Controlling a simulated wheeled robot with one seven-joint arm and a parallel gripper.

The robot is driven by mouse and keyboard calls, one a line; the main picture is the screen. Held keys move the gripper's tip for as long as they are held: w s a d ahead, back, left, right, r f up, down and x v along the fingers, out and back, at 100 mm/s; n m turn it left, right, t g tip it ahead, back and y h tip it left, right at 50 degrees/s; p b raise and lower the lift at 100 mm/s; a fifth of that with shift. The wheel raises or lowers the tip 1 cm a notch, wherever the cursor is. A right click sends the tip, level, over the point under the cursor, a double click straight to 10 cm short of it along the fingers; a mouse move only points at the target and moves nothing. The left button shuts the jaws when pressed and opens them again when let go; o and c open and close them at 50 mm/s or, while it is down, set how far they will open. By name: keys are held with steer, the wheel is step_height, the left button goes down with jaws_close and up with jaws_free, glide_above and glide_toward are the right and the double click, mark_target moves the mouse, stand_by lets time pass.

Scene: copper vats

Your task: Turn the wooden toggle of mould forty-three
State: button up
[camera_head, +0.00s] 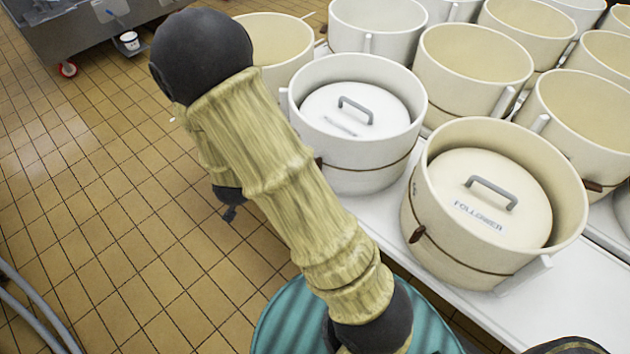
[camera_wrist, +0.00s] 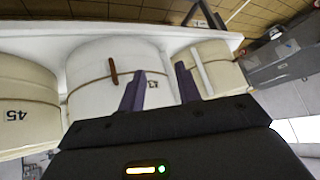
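In the wrist view a white mould (camera_wrist: 88,66) stands in the middle, with a thin dark band around it. A brown wooden toggle (camera_wrist: 113,70) sits on its side, roughly upright in the picture and across the band. Its small number is partly hidden by a finger, so I cannot read it surely. My gripper (camera_wrist: 160,75) has its two purple fingers apart, with nothing seen between them. The toggle lies just left of the left fingertip. In the head view a white mould (camera_head: 362,159) with a lid stands beside my arm, which hides my gripper.
A cream mould marked 45 (camera_wrist: 17,113) is at left in the wrist view; another cream mould (camera_wrist: 217,66) is at right. In the head view a cream mould with a FOLLOWER lid (camera_head: 480,262) stands in front on the white table (camera_head: 575,310). Tiled floor (camera_head: 110,210) lies open at left.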

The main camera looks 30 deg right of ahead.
steer(key=s+d+f+m+t+h+b, duration=0.1)
steer(key=s+d+f+h+b, duration=0.1)
steer(key=f+h+b, duration=0.2)
steer(key=s+d+f+m+t+h+b, duration=0.1)
steer(key=s+d+f+m+h+b, duration=0.1)
steer(key=f+h, duration=0.5)
steer(key=s+f+b, duration=0.1)
steer(key=b, duration=0.1)
steer(key=shift+t+b, duration=0.3)
steer(key=shift+b, duration=0.05)
steer(key=shift+d, duration=0.15)
steer(key=x, duration=1.7)
steer(key=shift+d+r+b, duration=0.2)
steer(key=shift+r+b, duration=0.1)
steer(key=shift+b, duration=0.05)
steer(key=shift+s, duration=0.1)
jaws_close()
